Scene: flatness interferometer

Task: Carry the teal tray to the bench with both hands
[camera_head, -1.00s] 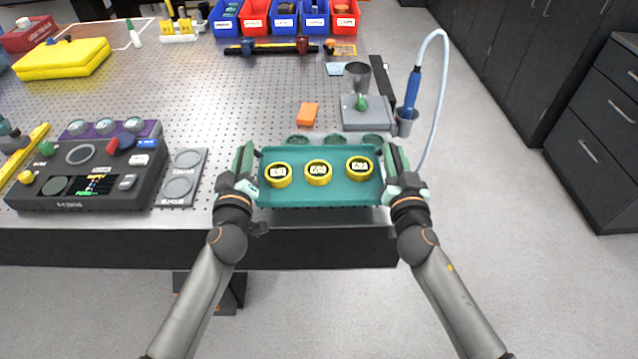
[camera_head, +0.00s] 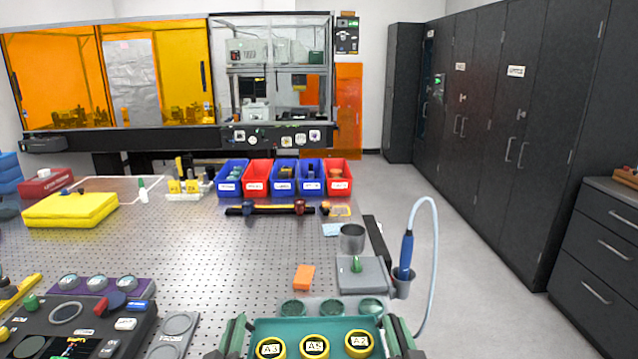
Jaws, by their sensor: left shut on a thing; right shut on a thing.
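The teal tray (camera_head: 290,327) is at the bottom edge of the head view, its near part cut off. It carries three round yellow-rimmed pieces: one marked A3 (camera_head: 271,349) at left, one marked A5 (camera_head: 315,346) in the middle and one marked A2 (camera_head: 359,343) at right. My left gripper (camera_head: 234,338) is shut on the tray's left side. My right gripper (camera_head: 401,338) is shut on its right side. The perforated bench (camera_head: 215,262) lies beyond and to the left of the tray. Whether the tray touches the bench is hidden.
Just beyond the tray is a holder with green discs (camera_head: 332,308). A control box (camera_head: 75,325) stands left. Bare bench lies mid-left.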

